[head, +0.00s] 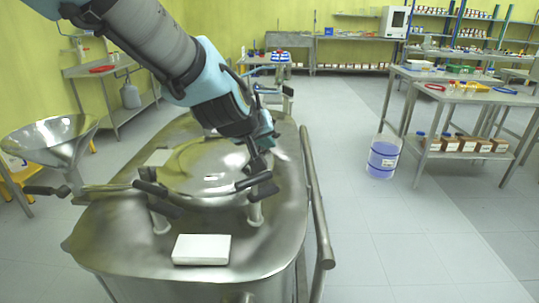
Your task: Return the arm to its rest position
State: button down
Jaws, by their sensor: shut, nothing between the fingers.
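My arm reaches in from the upper left of the head view, over a steel reactor vessel (110,245). My gripper (262,185) is shut and empty at the end of the arm. It points down near the right side of the round lid (190,160), close to a black clamp handle (255,181). I cannot tell whether the gripper touches the handle. The arm hides part of the lid's far side.
A white box (201,249) lies on the vessel's front top. A steel rail (317,200) runs along its right side, and a funnel (50,138) stands at left. A blue-liquid container (383,158) stands on the floor near the right bench (455,90). Floor at front right is clear.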

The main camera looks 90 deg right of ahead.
jog(key=shift+a+r, duration=1.15)
jog(key=shift+w, duration=0.1)
